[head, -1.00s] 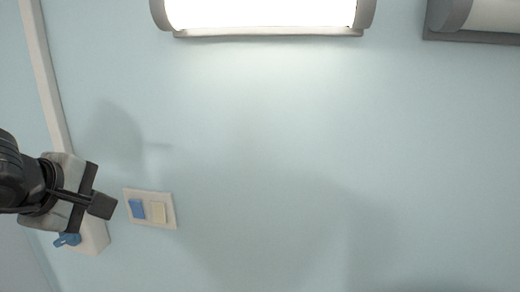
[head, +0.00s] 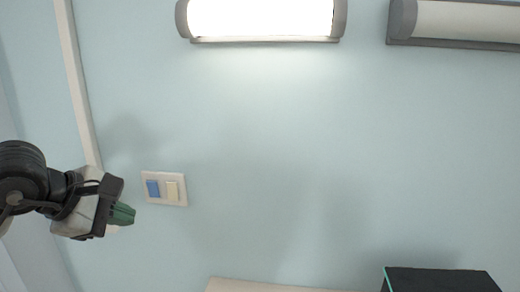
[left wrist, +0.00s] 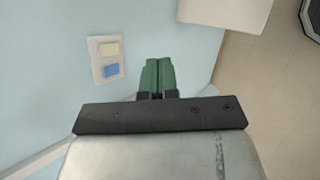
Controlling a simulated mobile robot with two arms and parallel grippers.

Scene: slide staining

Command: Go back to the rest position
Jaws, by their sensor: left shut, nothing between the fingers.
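My left gripper (head: 122,214) is at the left of the head view, a little below and left of the wall switch plate (head: 165,202). Its green fingers are together with nothing between them; they also show in the left wrist view (left wrist: 158,76). The switch plate has a blue switch (head: 153,188) and a cream switch (head: 172,190). In the left wrist view the plate (left wrist: 97,70) is on the wall left of the fingers, apart from them. My right gripper is in neither view.
A lit wall lamp (head: 262,18) is at the top, and an unlit one (head: 465,22) at the upper right. A pale strip (head: 75,75) runs down the wall. A black box (head: 440,281) and a pale surface edge (head: 250,286) show at the bottom.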

